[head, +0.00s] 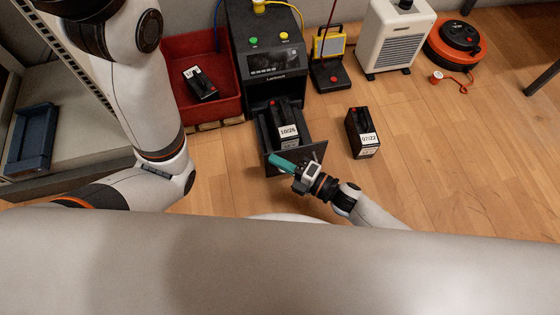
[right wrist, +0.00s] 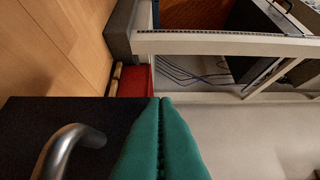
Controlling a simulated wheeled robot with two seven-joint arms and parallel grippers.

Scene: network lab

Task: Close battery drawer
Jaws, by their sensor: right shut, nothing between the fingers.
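The battery drawer (head: 318,150) is pulled out of the bottom of the black power unit (head: 268,85). A black battery labelled 10/26 (head: 287,130) sits in the drawer. My right gripper (head: 272,159) is at the near side of the drawer front, its teal fingers over the panel's left part. In the right wrist view, the teal fingers (right wrist: 160,135) are pressed together with nothing between them. The dark drawer front (right wrist: 30,115) and its metal handle (right wrist: 72,143) are beside them; I cannot tell whether they touch. My left arm shows, but its gripper does not.
A second battery labelled 07/22 (head: 362,138) stands on the wooden floor right of the drawer. A red bin (head: 215,105) with another battery (head: 200,84) is at the left. A yellow-screened device (head: 330,60), white heater (head: 396,40) and orange reel (head: 455,42) stand behind.

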